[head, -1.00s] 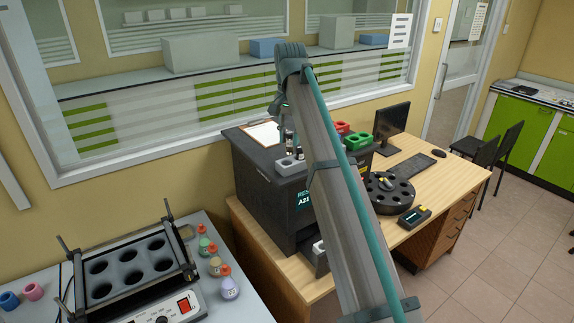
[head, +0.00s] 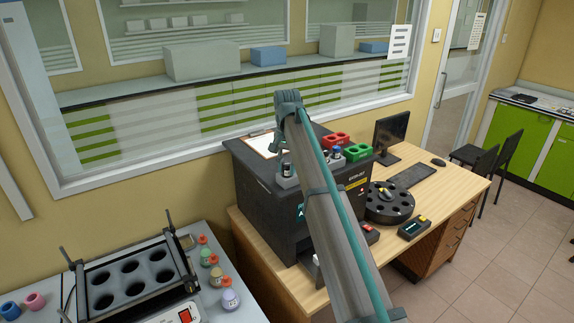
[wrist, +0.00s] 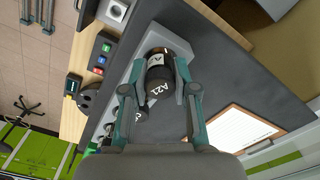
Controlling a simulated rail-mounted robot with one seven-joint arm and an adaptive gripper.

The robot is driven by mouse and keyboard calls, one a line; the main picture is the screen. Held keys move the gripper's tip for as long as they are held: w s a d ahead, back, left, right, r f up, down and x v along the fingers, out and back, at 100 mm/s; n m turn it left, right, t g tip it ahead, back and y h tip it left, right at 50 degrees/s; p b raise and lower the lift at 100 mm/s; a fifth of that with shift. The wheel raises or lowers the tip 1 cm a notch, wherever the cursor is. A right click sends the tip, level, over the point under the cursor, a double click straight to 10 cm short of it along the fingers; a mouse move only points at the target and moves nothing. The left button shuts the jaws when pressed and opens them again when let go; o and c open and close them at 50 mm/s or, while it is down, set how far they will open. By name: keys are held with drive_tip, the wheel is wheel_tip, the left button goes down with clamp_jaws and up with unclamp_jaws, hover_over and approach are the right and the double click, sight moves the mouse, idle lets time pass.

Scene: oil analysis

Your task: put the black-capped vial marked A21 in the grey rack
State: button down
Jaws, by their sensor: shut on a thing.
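My gripper (wrist: 160,108) is shut on the black-capped vial marked A21 (wrist: 158,88), with a finger on each side of it. The vial is dark with a white label. The grey rack (wrist: 192,48) lies directly beneath it in the wrist view. In the head view the rack (head: 288,182) sits on top of the black machine, and a vial (head: 287,170) shows at it, low and roughly upright. I cannot tell how deep the held vial sits in a hole. A second black cap (wrist: 139,114) shows beside my left finger, partly hidden.
The black machine (head: 262,205) stands on a wooden desk. A red rack (head: 336,139) and a green rack (head: 357,152) stand right of the grey rack. A clipboard (head: 261,146) lies behind it. A round black carousel (head: 390,203) is on the desk.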

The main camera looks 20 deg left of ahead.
sight(287, 164)
drive_tip(key=shift+f, duration=0.15)
drive_tip(key=c, duration=0.9)
unclamp_jaws()
wheel_tip(287, 164, up, 12)
drive_tip(key=b, duration=0.3)
drive_tip(key=shift+r, duration=0.2)
drive_tip(key=shift+f, duration=0.1)
